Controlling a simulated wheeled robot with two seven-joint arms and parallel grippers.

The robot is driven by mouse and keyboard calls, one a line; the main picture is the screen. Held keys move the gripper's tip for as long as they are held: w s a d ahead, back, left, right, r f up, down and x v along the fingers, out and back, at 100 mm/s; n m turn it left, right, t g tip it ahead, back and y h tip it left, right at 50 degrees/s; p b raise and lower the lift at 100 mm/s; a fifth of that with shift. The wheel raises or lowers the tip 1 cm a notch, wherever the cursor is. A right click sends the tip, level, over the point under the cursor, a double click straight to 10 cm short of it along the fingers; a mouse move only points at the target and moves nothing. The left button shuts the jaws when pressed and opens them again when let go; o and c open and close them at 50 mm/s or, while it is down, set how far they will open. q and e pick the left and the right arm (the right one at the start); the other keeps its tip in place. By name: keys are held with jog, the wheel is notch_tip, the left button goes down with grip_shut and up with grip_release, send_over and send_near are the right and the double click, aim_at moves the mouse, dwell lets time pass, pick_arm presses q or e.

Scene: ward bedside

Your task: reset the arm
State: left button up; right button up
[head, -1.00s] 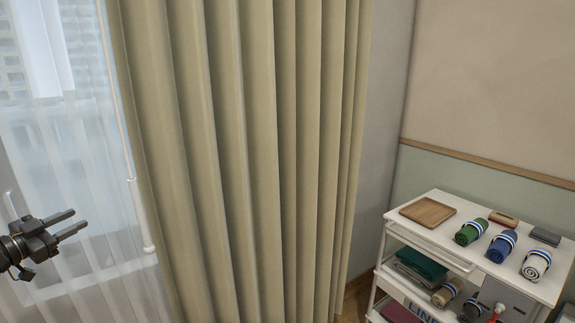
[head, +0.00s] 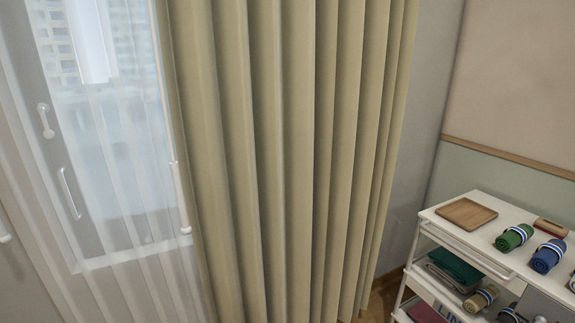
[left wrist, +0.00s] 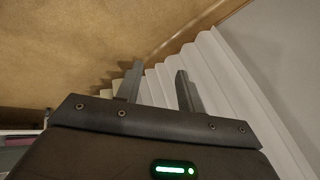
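My left gripper (left wrist: 157,82) shows in the left wrist view, its two dark fingers apart with nothing between them. It is open and empty. Beyond the fingers there are pale pleated folds (left wrist: 220,75) and a brown surface (left wrist: 60,45). Neither of my grippers or arms shows in the head view. My right gripper is in no view.
A tall beige curtain (head: 290,150) fills the middle of the head view. A sheer white curtain (head: 120,200) hangs over the window at the left. A white cart (head: 465,238) stands at the lower right, with a wooden tray (head: 467,213) and rolled towels, green (head: 514,237) and blue (head: 547,256).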

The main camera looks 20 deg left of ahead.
pick_arm(q)
jog(key=s+d+f+g+h, duration=0.1)
jog(key=s+d+f, duration=0.2)
jog(key=s+d, duration=0.3)
jog(key=s+d+f+g+h, duration=0.1)
jog(key=s+d+f, duration=0.2)
jog(key=d, duration=1)
jog(key=s+d+f+g+h, duration=0.1)
jog(key=s+d+f, duration=0.2)
jog(key=s+d, duration=0.6)
jog(key=shift+d+f+g, duration=0.25)
jog(key=shift+f+g, duration=0.1)
jog(key=shift+g, duration=0.05)
